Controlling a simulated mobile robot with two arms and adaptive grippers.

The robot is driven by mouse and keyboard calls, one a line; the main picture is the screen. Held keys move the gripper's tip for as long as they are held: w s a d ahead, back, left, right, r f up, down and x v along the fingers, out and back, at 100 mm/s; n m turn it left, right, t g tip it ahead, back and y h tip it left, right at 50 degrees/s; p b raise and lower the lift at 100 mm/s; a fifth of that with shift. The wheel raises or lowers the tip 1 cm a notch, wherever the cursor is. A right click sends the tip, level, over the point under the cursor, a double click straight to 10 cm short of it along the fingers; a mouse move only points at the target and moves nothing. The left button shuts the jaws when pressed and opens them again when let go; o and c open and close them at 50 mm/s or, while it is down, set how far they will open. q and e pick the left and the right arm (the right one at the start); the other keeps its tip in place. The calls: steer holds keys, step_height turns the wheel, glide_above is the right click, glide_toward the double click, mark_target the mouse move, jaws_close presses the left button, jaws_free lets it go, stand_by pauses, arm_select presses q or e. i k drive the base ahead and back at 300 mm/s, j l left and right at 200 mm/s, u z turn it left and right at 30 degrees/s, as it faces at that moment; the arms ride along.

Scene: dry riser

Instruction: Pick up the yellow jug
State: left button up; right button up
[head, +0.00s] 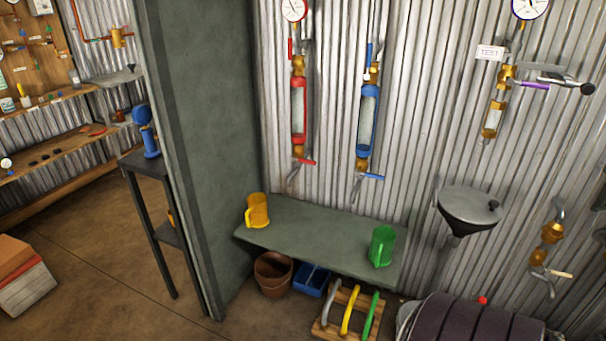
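The yellow jug (258,210) stands upright near the left end of a grey-green bench (315,232), with its handle toward the left. A green jug (382,246) stands near the right end of the same bench. Neither of my grippers shows in the head view, and nothing touches the yellow jug.
A tall grey-green partition (207,130) rises just left of the bench. Below the bench are a brown pot (273,273), a blue tray (312,280) and a wooden rack (347,312) of coloured hoses. The bench middle is clear.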

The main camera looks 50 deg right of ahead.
mark_target(256, 215)
steer(key=z, duration=1.6)
